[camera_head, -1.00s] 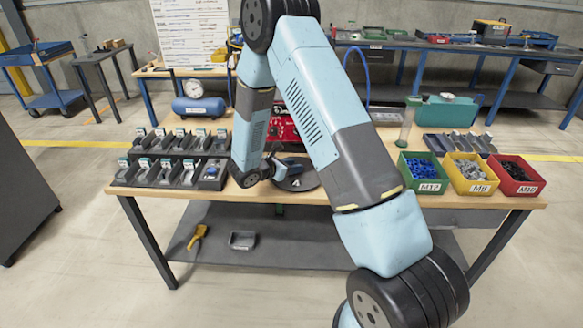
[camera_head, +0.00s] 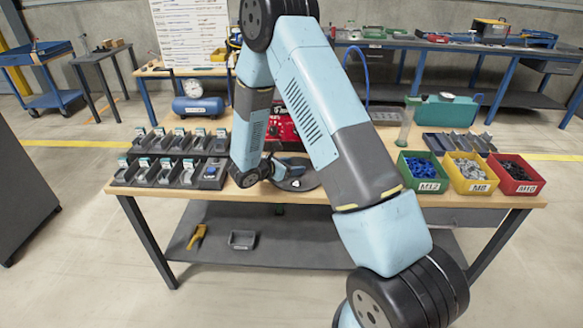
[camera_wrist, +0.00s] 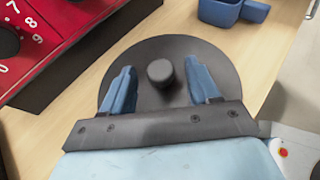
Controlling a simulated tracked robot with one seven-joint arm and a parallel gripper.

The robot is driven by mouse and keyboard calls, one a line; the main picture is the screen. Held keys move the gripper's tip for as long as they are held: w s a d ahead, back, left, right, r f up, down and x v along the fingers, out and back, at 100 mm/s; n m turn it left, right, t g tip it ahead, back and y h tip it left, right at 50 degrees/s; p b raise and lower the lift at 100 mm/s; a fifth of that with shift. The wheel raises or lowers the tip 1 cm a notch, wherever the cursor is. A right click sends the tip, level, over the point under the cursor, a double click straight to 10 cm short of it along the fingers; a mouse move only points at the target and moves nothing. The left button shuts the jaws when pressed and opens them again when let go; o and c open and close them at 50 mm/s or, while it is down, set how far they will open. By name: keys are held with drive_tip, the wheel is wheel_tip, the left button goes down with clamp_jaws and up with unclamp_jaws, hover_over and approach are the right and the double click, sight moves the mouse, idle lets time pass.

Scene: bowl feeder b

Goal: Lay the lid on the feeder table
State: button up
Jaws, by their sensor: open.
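The lid is a dark grey round disc (camera_wrist: 168,54) with a black knob (camera_wrist: 160,72) at its middle, lying on the wooden feeder table (camera_wrist: 268,66) in the wrist view. In the head view the lid (camera_head: 311,181) shows partly behind my arm. My gripper (camera_wrist: 162,78) is open, its two blue fingers on either side of the knob with gaps between. Whether the fingers touch the lid I cannot tell. In the head view my gripper (camera_head: 290,166) is small and partly hidden by the arm.
A red box with numbers (camera_wrist: 62,38) stands left of the lid in the wrist view, and a blue scoop-like container (camera_wrist: 232,12) lies beyond it. Green (camera_head: 424,185), yellow (camera_head: 472,187) and red (camera_head: 516,188) bins stand at right. Several grey trays stand at left.

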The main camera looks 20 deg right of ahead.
drive_tip(key=v, duration=1.1)
drive_tip(key=shift+s+a, duration=0.15)
drive_tip(key=shift+a, duration=0.05)
drive_tip(key=s+d+r+m+g+y, duration=0.25)
drive_tip(key=s+d+r+m, duration=0.35)
drive_tip(key=r, duration=0.3)
drive_tip(key=s+d+r+m+g+y, duration=0.1)
drive_tip(key=s+d+r+m+g, duration=0.3)
drive_tip(key=r, duration=0.6)
drive_tip(key=s+r+m+t+y, duration=0.3)
drive_tip(key=s+r+m, duration=0.3)
drive_tip(key=s, duration=0.4)
drive_tip(key=s+d+r+m+t+y, duration=0.1)
drive_tip(key=s+r+m+t+y, duration=0.2)
drive_tip(key=s, duration=0.7)
drive_tip(key=shift+d+r+m+y, duration=0.2)
drive_tip(key=shift+r+m+y, duration=1.05)
drive_tip(key=shift+r+m, duration=0.8)
drive_tip(key=shift+s+f, duration=0.1)
drive_tip(key=shift+f, duration=0.1)
